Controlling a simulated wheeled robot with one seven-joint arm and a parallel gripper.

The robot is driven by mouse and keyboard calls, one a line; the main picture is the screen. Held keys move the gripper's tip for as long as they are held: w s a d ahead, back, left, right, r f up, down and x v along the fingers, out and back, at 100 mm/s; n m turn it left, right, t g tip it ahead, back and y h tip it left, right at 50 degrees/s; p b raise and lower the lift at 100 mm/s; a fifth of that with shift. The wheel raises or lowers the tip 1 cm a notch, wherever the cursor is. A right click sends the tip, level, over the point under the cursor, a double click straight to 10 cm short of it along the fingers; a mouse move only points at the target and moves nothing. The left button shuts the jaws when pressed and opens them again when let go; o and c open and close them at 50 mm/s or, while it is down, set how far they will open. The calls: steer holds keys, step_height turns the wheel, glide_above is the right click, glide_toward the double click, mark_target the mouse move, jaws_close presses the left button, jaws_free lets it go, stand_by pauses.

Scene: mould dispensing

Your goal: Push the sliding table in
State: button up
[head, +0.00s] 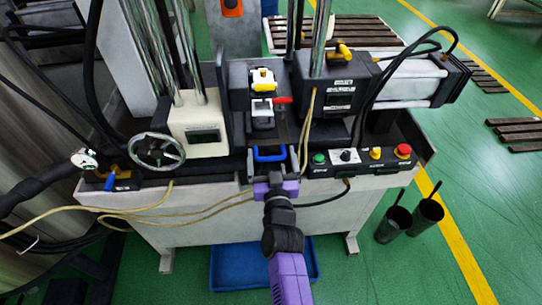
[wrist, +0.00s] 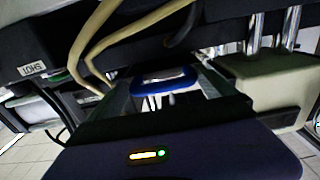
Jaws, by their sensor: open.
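The sliding table sits in a dark recess at the front middle of the machine. Its blue U-shaped handle (head: 270,154) faces me and also shows in the wrist view (wrist: 165,88). My gripper (head: 275,185), purple with a black wrist, is at the machine's front edge, just in front of and below the handle. It is open. In the wrist view the handle lies ahead of my gripper's purple body (wrist: 170,157); contact with it cannot be told. The bed of the sliding table behind the handle is mostly hidden.
A button panel (head: 360,157) is right of the recess, with a handwheel (head: 157,150) on the left. Yellow hoses and a black cable hang along the front. A blue tray (head: 235,268) lies on the floor below; two dark buckets (head: 410,219) stand at the right.

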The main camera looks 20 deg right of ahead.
steer(key=shift+a, duration=0.1)
steer(key=shift+s+a, duration=0.3)
steer(key=shift+s, duration=0.25)
steer(key=b+v, duration=0.1)
steer(key=v, duration=0.5)
steer(key=shift+s, duration=0.3)
steer(key=shift+d, duration=0.1)
